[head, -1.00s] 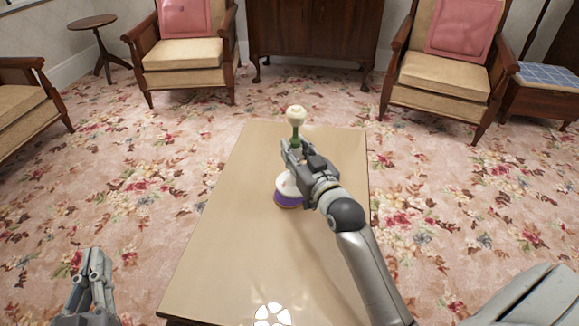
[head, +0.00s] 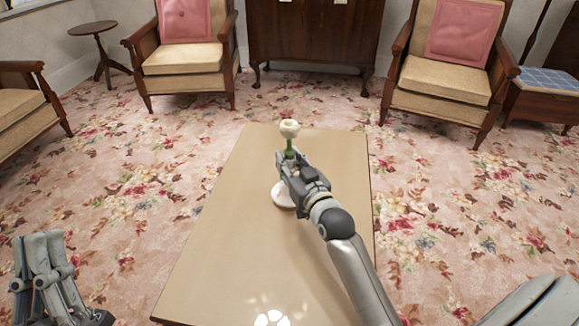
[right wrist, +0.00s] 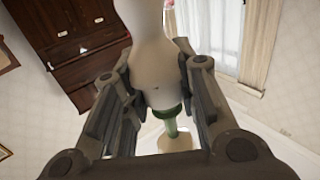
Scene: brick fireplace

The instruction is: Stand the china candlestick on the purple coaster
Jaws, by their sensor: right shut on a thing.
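The china candlestick (head: 289,128) has a white top, a green stem and a round white base (head: 283,196). In the right wrist view the candlestick (right wrist: 156,70) passes between the fingers, with a green ring below the white part. The purple coaster does not show now; the base or my gripper may hide it. I cannot tell whether the base touches anything. My left gripper (head: 42,240) is low at the left, away from the table and apparently empty.
The tan table (head: 230,240) is otherwise bare, with free room around the candlestick. Armchairs (head: 180,60) (head: 445,75) and a dark cabinet (head: 310,45) stand behind it on flowered carpet. A small round table (head: 93,30) is at the far left.

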